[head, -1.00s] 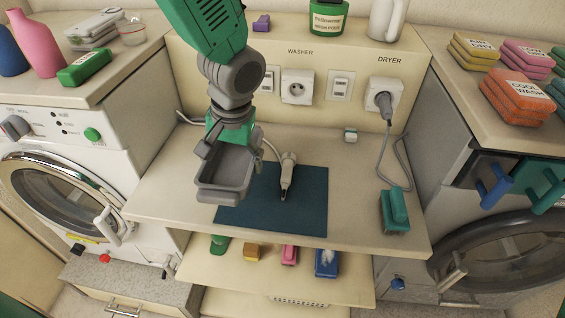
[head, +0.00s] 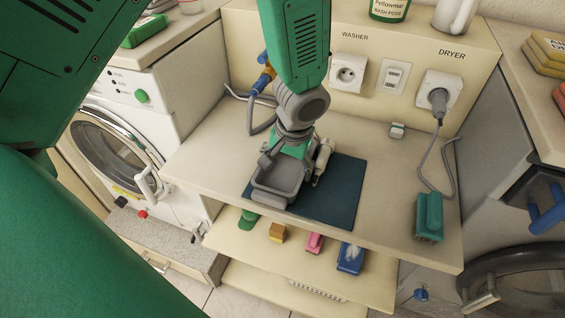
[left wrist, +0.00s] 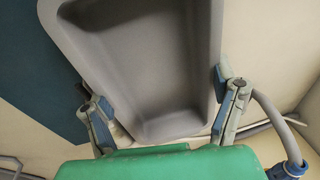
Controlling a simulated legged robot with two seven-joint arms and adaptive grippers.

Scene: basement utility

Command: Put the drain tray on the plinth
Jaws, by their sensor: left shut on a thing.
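The grey drain tray (head: 275,182) is a shallow rectangular tray with a raised rim. My left gripper (head: 291,150) is shut on its back edge and holds it over the left part of the blue mat. I cannot tell whether its underside touches the mat. In the left wrist view the tray (left wrist: 150,60) fills the middle, with a finger on each side at its near end. A low plinth with a speckled grey top (head: 165,238) stands below the washer at the left, with a drawer in its front. My right gripper is not in view.
The blue mat (head: 335,195) lies on the worktop with a white nozzle-like tool (head: 322,160) close beside the tray. A grey hose (head: 252,112) is behind at the left. A green brush (head: 429,215) stands at the right. The washer's open door handle (head: 147,183) juts out above the plinth.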

